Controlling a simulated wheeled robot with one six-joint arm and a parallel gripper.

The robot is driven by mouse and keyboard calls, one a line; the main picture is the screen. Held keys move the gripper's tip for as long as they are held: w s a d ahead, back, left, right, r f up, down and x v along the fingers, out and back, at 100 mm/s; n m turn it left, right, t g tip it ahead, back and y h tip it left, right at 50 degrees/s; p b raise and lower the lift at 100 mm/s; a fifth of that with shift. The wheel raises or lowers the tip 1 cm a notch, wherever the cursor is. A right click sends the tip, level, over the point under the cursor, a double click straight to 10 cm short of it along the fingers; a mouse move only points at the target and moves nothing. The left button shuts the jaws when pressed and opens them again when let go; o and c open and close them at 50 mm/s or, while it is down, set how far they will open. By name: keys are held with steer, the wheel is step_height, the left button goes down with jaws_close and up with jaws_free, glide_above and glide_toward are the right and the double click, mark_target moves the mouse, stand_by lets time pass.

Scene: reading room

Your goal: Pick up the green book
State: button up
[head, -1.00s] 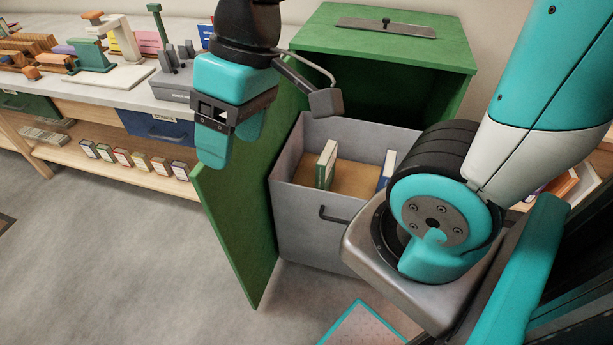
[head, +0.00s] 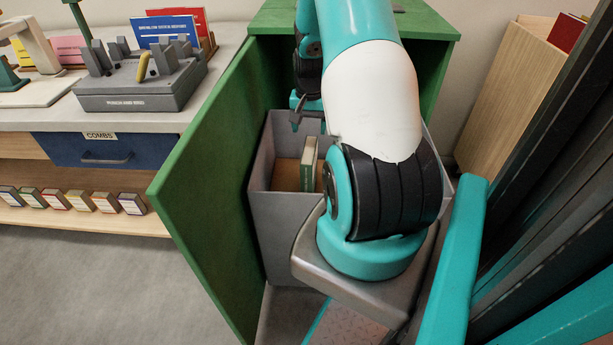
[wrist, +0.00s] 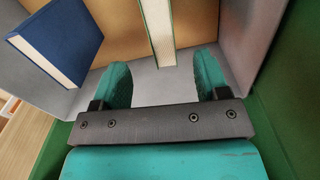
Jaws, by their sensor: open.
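The green book (head: 308,165) stands upright in the grey drawer (head: 280,205), its pale page edge and green cover showing in the head view. In the wrist view, the green book (wrist: 160,30) lies ahead of my gripper (wrist: 163,75), lined up with the gap between its two teal fingers. The fingers are apart with nothing held. I cannot tell whether the book's near end is between the fingertips. In the head view my arm hides most of the gripper and part of the drawer.
A blue book (wrist: 62,42) stands left of the green book in the wrist view. The drawer walls are close around the gripper. The green cabinet's door (head: 215,195) stands open at the left.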

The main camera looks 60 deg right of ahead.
mark_target(309, 149)
step_height(309, 149, down, 12)
steer(key=shift+r+b, duration=0.1)
steer(key=shift+b, duration=0.65)
steer(key=shift+d+r, duration=0.1)
jaws_close()
